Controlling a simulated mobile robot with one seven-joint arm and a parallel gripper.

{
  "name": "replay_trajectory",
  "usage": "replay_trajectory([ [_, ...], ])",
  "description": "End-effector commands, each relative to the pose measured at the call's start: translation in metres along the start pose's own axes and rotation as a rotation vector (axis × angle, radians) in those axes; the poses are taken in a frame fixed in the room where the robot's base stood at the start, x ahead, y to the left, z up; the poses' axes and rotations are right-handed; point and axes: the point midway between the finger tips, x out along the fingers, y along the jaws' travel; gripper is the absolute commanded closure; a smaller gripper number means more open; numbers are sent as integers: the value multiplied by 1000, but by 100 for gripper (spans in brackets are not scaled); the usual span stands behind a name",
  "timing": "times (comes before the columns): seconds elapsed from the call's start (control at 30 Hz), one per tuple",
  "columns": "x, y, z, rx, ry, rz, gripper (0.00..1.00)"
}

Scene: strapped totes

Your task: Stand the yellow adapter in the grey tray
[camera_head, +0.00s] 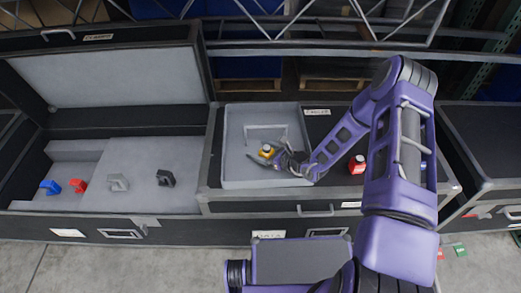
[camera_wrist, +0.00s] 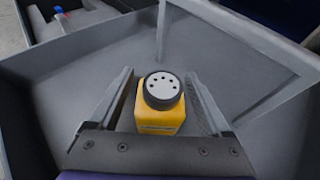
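The yellow adapter (camera_head: 265,153) is inside the grey tray (camera_head: 233,132), towards its front right. In the wrist view the yellow adapter (camera_wrist: 160,122) shows a black round cap with a white, dotted face turned up towards the camera; it looks upright. My gripper (camera_head: 263,155) reaches into the tray from the right. In the wrist view my gripper (camera_wrist: 160,75) has one finger on each side of the adapter, with visible gaps beside its body, so it looks open. The adapter's underside is hidden.
A thin grey raised frame (camera_head: 265,127) stands inside the tray behind the adapter. A red, black-capped object (camera_head: 357,163) stands right of the tray. The open case at left holds blue (camera_head: 49,187), red (camera_head: 78,185), grey (camera_head: 118,182) and black (camera_head: 165,178) pieces.

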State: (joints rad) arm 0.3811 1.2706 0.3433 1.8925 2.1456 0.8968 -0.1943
Motion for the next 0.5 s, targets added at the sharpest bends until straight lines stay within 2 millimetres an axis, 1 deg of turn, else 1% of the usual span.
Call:
replay_trajectory([
  [0.27, -1, 0, 3, 0, 0, 0, 18],
  [0.37, -13, 0, 4, 1, 2, 0, 18],
  [0.5, -41, -1, 4, 2, 3, -2, 18],
])
